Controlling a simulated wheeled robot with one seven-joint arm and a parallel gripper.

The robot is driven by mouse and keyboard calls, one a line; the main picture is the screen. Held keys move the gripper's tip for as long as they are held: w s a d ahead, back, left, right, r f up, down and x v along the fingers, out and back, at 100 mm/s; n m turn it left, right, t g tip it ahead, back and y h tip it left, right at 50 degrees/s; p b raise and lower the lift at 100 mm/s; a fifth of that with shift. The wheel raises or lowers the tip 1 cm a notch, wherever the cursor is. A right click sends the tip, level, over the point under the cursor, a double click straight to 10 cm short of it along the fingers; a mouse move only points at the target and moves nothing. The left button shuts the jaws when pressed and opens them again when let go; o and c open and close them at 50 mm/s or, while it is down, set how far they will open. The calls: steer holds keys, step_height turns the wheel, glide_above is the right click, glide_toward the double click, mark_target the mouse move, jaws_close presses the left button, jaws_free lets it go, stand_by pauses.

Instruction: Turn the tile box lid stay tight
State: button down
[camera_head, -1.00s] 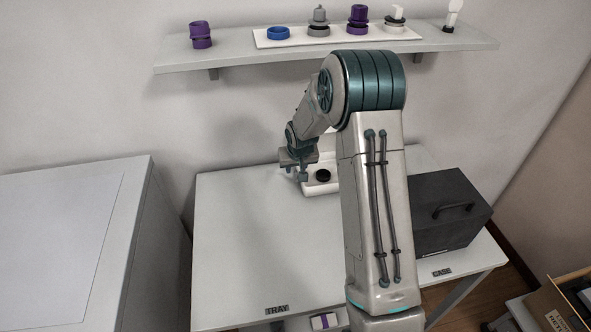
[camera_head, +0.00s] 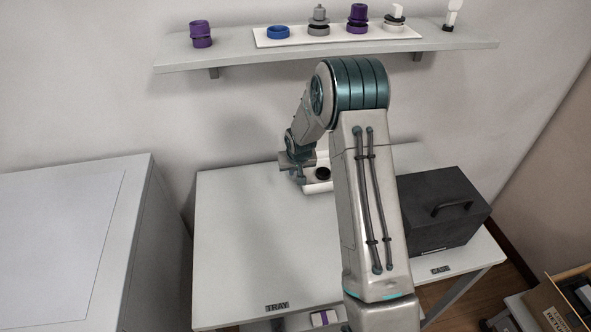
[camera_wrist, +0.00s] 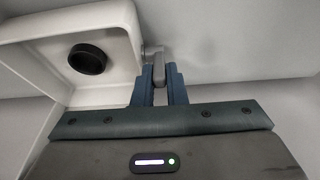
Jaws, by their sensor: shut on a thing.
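The white tile box (camera_head: 318,187) stands at the back of the table, partly hidden behind my arm. It shows larger at the upper left of the wrist view (camera_wrist: 122,35), with a black round part (camera_wrist: 87,59) inside its raised rim. The lid stay looks like a small grey lever (camera_wrist: 158,66) at the box's right side in the wrist view. My gripper (camera_wrist: 159,82) is shut on this lever, with one dark blue finger on each side. In the head view my gripper (camera_head: 298,177) is at the box's left side, and the lever is too small to make out.
A dark case (camera_head: 440,215) with a handle stands on the table (camera_head: 250,240) to the right of my arm. A wall shelf (camera_head: 230,57) above holds several purple, blue, grey and white parts. The table's left and front areas are clear. A white-topped cabinet (camera_head: 60,240) stands at left.

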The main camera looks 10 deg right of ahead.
steer(key=shift+f, duration=0.15)
steer(key=b, duration=0.2)
steer(key=shift+s+f+t+b, duration=0.1)
steer(key=shift+f+t+b, duration=0.1)
steer(key=shift+t+b, duration=0.2)
steer(key=b, duration=0.2)
steer(key=t+b, duration=0.1)
steer(key=b, duration=0.2)
steer(key=shift+s+f+t, duration=0.15)
steer(key=shift+s+t, duration=0.15)
steer(key=shift+s, duration=0.1)
steer(key=shift+s+t+b, duration=0.2)
steer(key=shift+t+b, duration=0.2)
steer(key=shift+b, duration=0.8)
steer(key=shift+r, duration=0.2)
steer(key=c, duration=1.5)
jaws_free()
steer(key=shift+o, duration=0.2)
steer(key=v, duration=1.3)
steer(key=shift+s+r, duration=0.3)
